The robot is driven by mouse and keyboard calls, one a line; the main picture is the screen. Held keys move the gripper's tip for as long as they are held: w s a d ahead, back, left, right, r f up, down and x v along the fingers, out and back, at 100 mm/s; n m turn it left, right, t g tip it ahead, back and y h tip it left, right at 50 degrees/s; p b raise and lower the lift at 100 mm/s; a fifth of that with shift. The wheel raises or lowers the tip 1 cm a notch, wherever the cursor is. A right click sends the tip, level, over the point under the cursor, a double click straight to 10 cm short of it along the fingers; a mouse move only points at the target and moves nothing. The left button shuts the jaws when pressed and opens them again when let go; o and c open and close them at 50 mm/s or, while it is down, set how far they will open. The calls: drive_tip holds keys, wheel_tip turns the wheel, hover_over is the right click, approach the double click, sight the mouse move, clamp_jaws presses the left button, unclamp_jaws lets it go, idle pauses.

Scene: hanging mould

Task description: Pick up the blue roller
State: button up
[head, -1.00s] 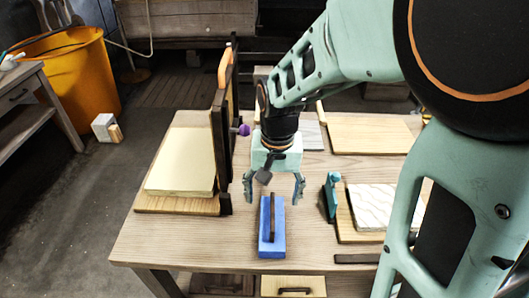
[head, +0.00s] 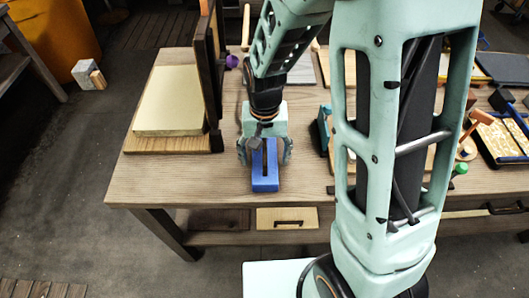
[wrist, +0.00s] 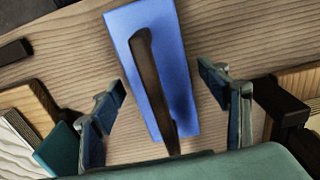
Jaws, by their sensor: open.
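The blue roller (head: 265,180) lies on the wooden table near its front edge. It looks like a flat blue block with a long dark bar along its top. My gripper (head: 265,155) is open above its rear part, with one finger to each side. In the wrist view, the roller (wrist: 183,75) extends forward between the spread fingers of my gripper (wrist: 163,92), and both fingers stay clear of its sides. The lower end of the dark bar runs toward my gripper's palm. Whether the fingertips reach down to roller height cannot be told.
A teal tool (head: 325,128) stands close to the right of my gripper. A dark upright frame (head: 212,85) and a pale slab on a board (head: 168,100) are at the left. The table (head: 215,180) is bare in front and left of the roller.

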drive_tip(key=shift+f, duration=0.25)
drive_tip(key=shift+c, duration=0.5)
drive_tip(key=c, duration=1)
drive_tip(key=shift+c, duration=0.3)
drive_tip(key=shift+r, duration=0.1)
